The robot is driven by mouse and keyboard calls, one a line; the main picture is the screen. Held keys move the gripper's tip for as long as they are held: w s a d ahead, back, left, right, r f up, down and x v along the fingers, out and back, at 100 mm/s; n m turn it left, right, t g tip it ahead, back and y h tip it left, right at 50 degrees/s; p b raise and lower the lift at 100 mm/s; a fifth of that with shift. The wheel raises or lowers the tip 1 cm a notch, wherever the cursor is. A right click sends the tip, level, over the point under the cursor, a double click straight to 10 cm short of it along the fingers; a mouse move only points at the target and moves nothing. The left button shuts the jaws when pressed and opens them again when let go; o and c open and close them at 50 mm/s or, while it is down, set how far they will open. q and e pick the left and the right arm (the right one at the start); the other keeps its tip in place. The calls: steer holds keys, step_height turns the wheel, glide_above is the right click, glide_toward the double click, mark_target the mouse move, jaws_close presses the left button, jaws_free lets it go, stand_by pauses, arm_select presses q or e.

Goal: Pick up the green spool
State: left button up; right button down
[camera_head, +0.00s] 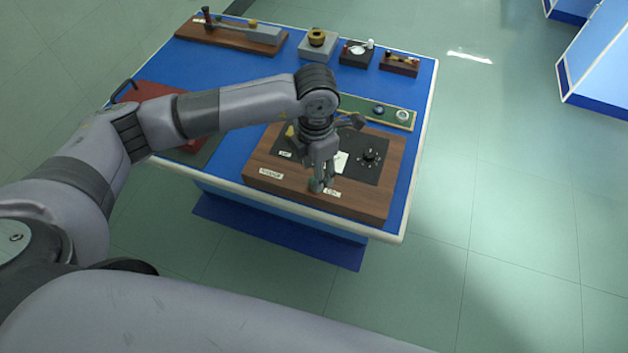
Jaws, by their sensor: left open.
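My left gripper (322,183) points down over the front part of a wooden board (360,205) with a dark panel on the blue bench. Its fingers are open, just above or at the board's surface near a white label. A small greyish-green shape shows at the fingertips, but I cannot tell whether it is the green spool or part of the fingers. No green spool shows clearly elsewhere; the gripper and wrist hide part of the board. My right gripper is not in view.
The board carries a black knob (369,157) and white labels. Behind it lies a green strip (396,118) with small round pieces. Along the bench's (222,72) far edge stand a brass ring on a grey block (318,43) and small dark boxes. A red case (150,92) lies left.

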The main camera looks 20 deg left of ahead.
arm_select(q)
steer(key=f, duration=0.2)
steer(key=f+p, duration=0.1)
steer(key=f, duration=0.1)
steer(key=shift+w+a, duration=0.1)
steer(key=shift+a, duration=0.1)
steer(key=shift+c, duration=0.5)
jaws_close()
